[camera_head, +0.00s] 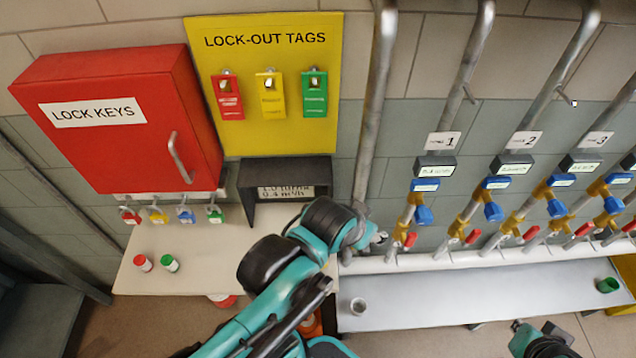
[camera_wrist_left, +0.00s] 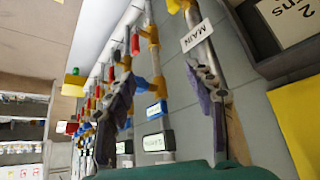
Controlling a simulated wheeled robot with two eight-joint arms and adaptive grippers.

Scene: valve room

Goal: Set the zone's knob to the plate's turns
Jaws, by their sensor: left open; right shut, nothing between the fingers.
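Zone pipes with plates 1 (camera_head: 443,141), 2 (camera_head: 524,140) and 3 (camera_head: 597,139) stand on the wall. Each has a small display, a blue knob, such as zone 1's (camera_head: 424,215) and zone 2's (camera_head: 493,211), and a red lever below. A dark-framed plate (camera_head: 322,178) with small, hard-to-read text sits left of the pipes; part of it shows in the left wrist view (camera_wrist_left: 290,20). My left gripper (camera_head: 378,238) is open by the main pipe, partly hidden by its wrist; its fingers (camera_wrist_left: 165,100) show apart and empty. My right gripper (camera_head: 556,332) is shut and empty, low right.
A red LOCK KEYS box (camera_head: 120,120) and yellow LOCK-OUT TAGS board (camera_head: 270,135) hang at left. A pale shelf (camera_head: 200,260) bears two small capped jars.

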